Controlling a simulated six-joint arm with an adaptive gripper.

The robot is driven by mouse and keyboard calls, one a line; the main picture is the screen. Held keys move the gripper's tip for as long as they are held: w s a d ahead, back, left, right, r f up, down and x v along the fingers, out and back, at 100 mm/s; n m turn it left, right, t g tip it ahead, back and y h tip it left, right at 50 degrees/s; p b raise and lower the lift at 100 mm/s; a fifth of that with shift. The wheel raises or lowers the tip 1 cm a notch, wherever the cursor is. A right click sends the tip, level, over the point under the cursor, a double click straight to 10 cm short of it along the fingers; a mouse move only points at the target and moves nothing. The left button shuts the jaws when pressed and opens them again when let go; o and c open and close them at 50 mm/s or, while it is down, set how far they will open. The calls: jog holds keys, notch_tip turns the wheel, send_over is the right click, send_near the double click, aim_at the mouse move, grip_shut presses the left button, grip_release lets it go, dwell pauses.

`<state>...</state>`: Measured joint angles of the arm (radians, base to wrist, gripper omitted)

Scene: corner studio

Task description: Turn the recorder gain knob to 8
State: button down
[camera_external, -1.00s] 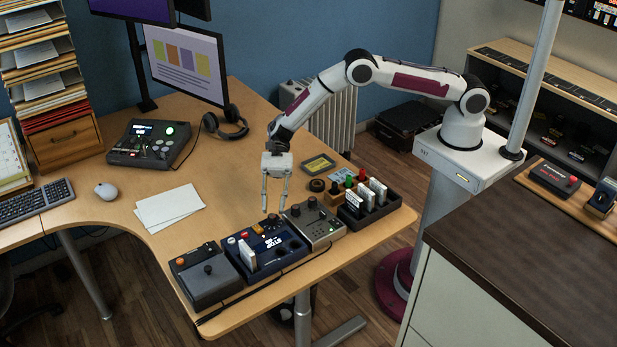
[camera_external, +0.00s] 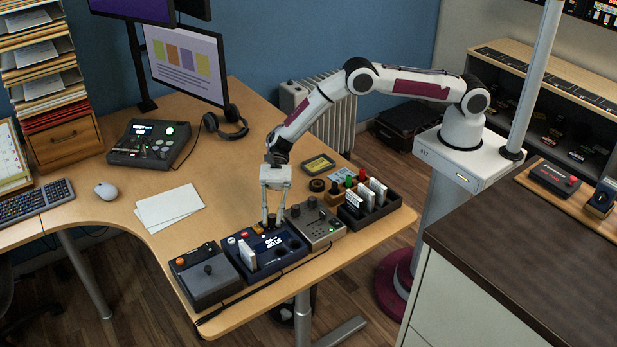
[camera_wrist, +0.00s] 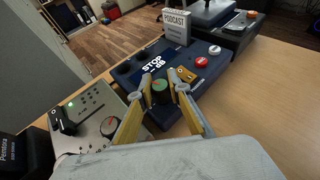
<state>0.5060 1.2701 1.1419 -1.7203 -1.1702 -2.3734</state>
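The recorder (camera_external: 262,262) is a dark blue box on the desk. Its lit screen reads STOP with small digits below in the wrist view (camera_wrist: 152,68); the digits are too small to read surely. The gain knob (camera_wrist: 160,86) appears to be the dark round knob with a greenish top at the recorder's edge. My gripper (camera_external: 272,223) points down over the recorder's back edge. In the wrist view its two yellow-sided fingers (camera_wrist: 160,80) stand apart, one on each side of this knob. I see no clear squeeze on it. The knob's scale is hidden.
A white PODCAST card (camera_wrist: 176,27) stands up from the recorder. The desk behind is clear around the papers (camera_external: 170,207).

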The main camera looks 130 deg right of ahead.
jog(key=shift+m+t+h, duration=0.8)
jog(key=shift+m+h, duration=0.1)
jog(key=shift+m, duration=0.2)
jog(key=shift+a+m+t+h, duration=0.1)
jog(key=shift+m+t+h, duration=0.4)
jog(key=shift+m+h, duration=0.3)
jog(key=shift+m+t+h, duration=0.6)
jog(key=shift+m+h, duration=0.3)
jog(key=shift+h, duration=0.1)
jog(key=shift+m+t+h, duration=0.3)
jog(key=shift+m+h, duration=0.6)
jog(key=shift+h, duration=0.1)
jog(key=c, duration=2.1)
grip_release()
jog(key=shift+c, duration=0.2)
jog(key=shift+s, duration=0.1)
jog(key=shift+v, duration=3.7)
